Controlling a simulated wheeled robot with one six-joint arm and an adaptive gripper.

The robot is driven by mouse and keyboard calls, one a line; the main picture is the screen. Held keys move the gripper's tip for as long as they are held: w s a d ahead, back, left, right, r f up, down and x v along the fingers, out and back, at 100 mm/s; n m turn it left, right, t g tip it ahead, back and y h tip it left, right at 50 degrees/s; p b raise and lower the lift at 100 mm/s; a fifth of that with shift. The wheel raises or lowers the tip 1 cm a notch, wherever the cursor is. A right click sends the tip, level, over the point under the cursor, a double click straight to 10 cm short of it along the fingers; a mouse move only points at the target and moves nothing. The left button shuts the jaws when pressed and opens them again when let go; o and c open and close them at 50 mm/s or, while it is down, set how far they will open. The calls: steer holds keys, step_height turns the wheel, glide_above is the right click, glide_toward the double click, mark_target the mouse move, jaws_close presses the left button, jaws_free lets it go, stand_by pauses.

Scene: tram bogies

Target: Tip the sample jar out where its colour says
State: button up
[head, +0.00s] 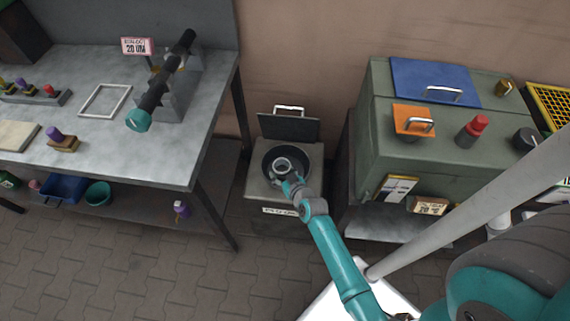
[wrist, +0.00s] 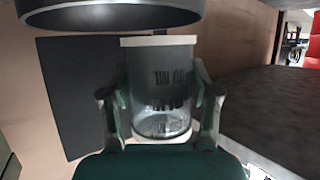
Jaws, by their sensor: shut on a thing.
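The sample jar (wrist: 160,112) is clear glass with dark print that looks upside down and a grey band across its upper part in the wrist view. My gripper (wrist: 160,98) is shut on it, one finger on each side. In the head view the jar (head: 283,165) shows as a pale ring over the round dark opening of a grey floor bin (head: 258,188). The bin's lid (head: 288,127) stands open behind it. The bin's front label (head: 280,211) is too small to read. I cannot tell whether anything is left in the jar.
A metal workbench (head: 170,160) stands left of the bin, with a black tube with a teal end (head: 160,85) on it. A green cabinet (head: 365,160) stands close on the right, with blue and orange handled lids and a red-topped bottle (head: 472,132).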

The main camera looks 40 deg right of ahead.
steer(key=s+d+m+h, duration=0.1)
steer(key=s+d, duration=0.1)
steer(key=d, duration=0.5)
steer(key=s+d+m+h, duration=0.1)
steer(key=s+d+h, duration=0.1)
steer(key=d, duration=0.5)
steer(key=shift+s+f+m+g, duration=0.3)
steer(key=shift+s+g, duration=0.1)
steer(key=shift+s, duration=0.45)
steer(key=shift+w+r, duration=0.1)
steer(key=shift+w, duration=0.05)
steer(key=w+a+n+g+h, duration=0.1)
steer(key=n+g, duration=0.1)
steer(key=w+a+r+n+g+h, duration=0.1)
steer(key=w+n+g, duration=0.1)
steer(key=shift+a, duration=0.2)
steer(key=shift+w+a+n+g+h+p, duration=0.1)
steer(key=shift+n+g+h+p, duration=0.35)
steer(key=shift+n, duration=0.25)
steer(key=shift+r+n+g+h+p, duration=0.25)
steer(key=shift+r+n+g+p, duration=0.15)
steer(key=shift+n+g+p, duration=0.1)
stand_by(0.7)
steer(key=shift+f+n+g+h+p, duration=0.6)
steer(key=shift+f+n+h, duration=0.1)
steer(key=shift+n, duration=0.3)
stand_by(2.1)
